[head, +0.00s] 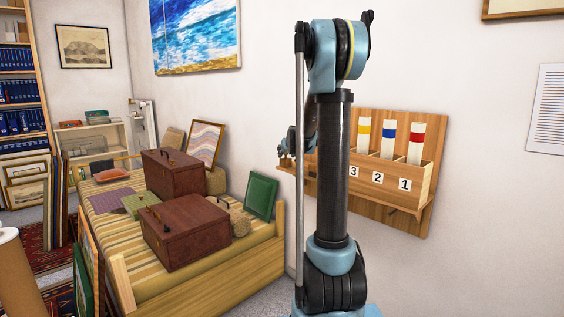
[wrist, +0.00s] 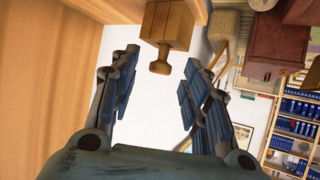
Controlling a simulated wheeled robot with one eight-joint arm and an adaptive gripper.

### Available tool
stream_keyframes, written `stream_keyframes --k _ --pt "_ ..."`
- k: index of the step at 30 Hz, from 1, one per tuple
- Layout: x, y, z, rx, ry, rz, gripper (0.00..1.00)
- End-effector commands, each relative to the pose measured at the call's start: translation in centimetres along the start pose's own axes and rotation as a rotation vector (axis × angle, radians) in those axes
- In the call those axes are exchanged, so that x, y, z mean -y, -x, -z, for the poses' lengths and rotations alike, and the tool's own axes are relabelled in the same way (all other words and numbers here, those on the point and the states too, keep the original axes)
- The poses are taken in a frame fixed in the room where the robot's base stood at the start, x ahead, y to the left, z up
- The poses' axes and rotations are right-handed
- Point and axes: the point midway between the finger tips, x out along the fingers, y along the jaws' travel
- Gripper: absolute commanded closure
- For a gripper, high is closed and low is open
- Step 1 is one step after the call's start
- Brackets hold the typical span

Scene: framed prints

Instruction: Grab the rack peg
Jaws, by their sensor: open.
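The wooden rack (head: 425,215) hangs on the white wall to the right in the head view, with slots labelled 3, 2 and 1. In the wrist view, a short wooden peg (wrist: 159,66) with a flared end sticks out of a square wooden block (wrist: 166,25). My gripper (wrist: 162,58) is open, with one finger on each side of the peg's end in the picture. I see no contact, and the depth between them is hard to judge. In the head view, my gripper (head: 289,150) is small and partly hidden behind my arm, near the rack's left end.
A wooden panel (wrist: 50,60) fills the left of the wrist view, close to my gripper. A striped daybed (head: 195,278) with brown cases (head: 187,232) and a green frame (head: 261,195) stands left of my arm. Bookshelves (head: 20,95) stand far left.

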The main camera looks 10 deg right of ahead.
Motion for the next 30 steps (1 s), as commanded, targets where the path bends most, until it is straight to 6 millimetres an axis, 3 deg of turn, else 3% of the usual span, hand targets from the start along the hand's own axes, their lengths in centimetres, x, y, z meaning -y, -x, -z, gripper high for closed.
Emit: stream_keyframes --k 6,14,19,30 --pt "0.0 -1.4 0.0 0.000 0.000 0.000 0.57" --pt "0.1 -1.6 0.0 0.000 0.000 0.001 0.57" --pt "0.1 -1.6 0.0 0.000 0.001 0.001 0.91" --pt "0.2 -1.5 0.1 0.000 0.001 0.002 0.93"
